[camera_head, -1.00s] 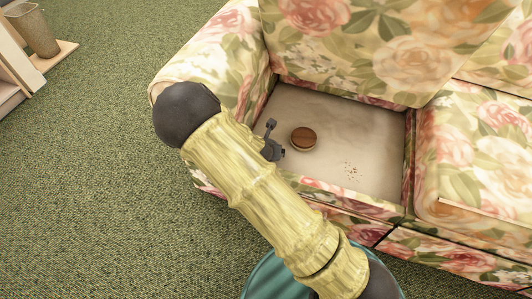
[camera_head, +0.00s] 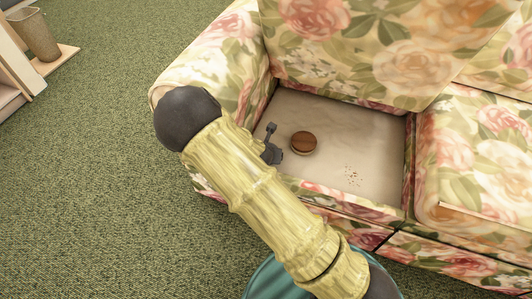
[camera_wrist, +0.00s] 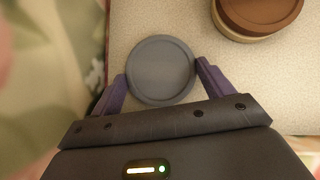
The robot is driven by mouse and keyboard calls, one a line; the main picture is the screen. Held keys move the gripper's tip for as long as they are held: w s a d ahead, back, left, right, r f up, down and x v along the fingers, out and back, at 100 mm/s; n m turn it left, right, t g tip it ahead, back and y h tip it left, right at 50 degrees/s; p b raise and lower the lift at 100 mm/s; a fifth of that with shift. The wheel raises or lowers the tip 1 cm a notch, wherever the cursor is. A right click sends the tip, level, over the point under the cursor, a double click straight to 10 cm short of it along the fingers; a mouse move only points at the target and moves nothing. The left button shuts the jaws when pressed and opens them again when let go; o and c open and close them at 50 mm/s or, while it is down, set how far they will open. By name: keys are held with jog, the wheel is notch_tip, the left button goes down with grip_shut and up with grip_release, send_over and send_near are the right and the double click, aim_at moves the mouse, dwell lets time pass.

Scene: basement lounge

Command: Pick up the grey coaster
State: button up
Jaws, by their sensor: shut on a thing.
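The grey coaster (camera_wrist: 160,70) is a round disc with a raised rim. It sits between the two fingers of my gripper (camera_wrist: 158,82) in the wrist view, over the pale seat base of the sofa. My gripper is shut on it, one finger at each side of its rim. In the head view my gripper (camera_head: 271,146) is at the left part of the open seat well, and my arm covers much of it. I cannot make out the coaster clearly there. Whether it is touching the seat base or just above it, I cannot tell.
A round brown wooden-topped object (camera_head: 303,143) lies just right of my gripper; it also shows in the wrist view (camera_wrist: 258,14). The floral sofa's armrest (camera_head: 215,65), backrest (camera_head: 350,50) and front edge surround the seat well. Dark specks lie farther right on the bare base.

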jog(key=shift+r, duration=0.1)
jog(key=shift+d+r+p, duration=0.2)
jog(key=shift+r+p, duration=0.2)
jog(key=shift+p, duration=0.35)
jog(key=r+p, duration=0.1)
jog(key=r, duration=0.1)
jog(key=r+p, duration=0.2)
jog(key=d+r+p, duration=0.1)
jog(key=r+p, duration=0.1)
jog(key=shift+s+r, duration=0.2)
jog(key=shift+r, duration=0.05)
jog(key=s+d+p, duration=0.3)
jog(key=d, duration=0.5)
jog(key=s+d+p, duration=0.3)
jog(key=d, duration=0.6)
jog(key=shift+s+d+f, duration=0.25)
